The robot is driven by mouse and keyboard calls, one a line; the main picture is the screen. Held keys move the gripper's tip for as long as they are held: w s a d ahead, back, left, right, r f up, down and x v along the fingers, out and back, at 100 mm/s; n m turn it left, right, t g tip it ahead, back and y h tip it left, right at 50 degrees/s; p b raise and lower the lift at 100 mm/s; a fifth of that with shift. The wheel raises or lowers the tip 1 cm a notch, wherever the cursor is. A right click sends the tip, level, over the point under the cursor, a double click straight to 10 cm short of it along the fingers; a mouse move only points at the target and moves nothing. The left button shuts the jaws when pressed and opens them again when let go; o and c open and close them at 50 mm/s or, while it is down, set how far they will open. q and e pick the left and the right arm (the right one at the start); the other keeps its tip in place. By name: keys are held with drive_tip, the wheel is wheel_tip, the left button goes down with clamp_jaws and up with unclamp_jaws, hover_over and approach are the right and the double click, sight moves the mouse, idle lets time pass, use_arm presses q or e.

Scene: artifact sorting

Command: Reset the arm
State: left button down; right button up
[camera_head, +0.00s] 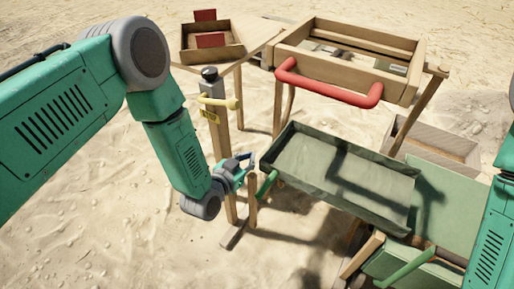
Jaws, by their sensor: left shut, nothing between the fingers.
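My left arm (182,145) comes in from the left and reaches down to the middle of the view. My left gripper (250,160) is shut and empty. In the picture it lies just left of the green tray's (330,165) left corner and above a green handle (267,186); I cannot tell whether it touches either. Part of my right arm (492,230) shows at the right edge. My right gripper is out of view.
A wooden drawer with a red handle (325,92) holds small items at the back. An open box (208,48) with red pieces stands on a table at top left. A post with a yellow handle (220,102) stands behind my left arm. A wooden crate (432,148) sits at right.

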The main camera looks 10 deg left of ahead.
use_arm(q)
drive_tip(key=s+a+n+g+y+p, duration=0.1)
drive_tip(key=s+a+g, duration=0.3)
drive_tip(key=s, duration=0.7)
drive_tip(key=s+a+n+g+y+p, duration=0.1)
drive_tip(key=s+a+g+y+p, duration=0.1)
drive_tip(key=s, duration=1)
drive_tip(key=s+a+n+g+y+p, duration=0.1)
drive_tip(key=s+a+g+p, duration=0.2)
drive_tip(key=s, duration=0.9)
drive_tip(key=a+g, duration=0.3)
drive_tip(key=g, duration=0.2)
drive_tip(key=shift+a+n+y+p, duration=0.3)
drive_tip(key=shift+a+n+p, duration=0.1)
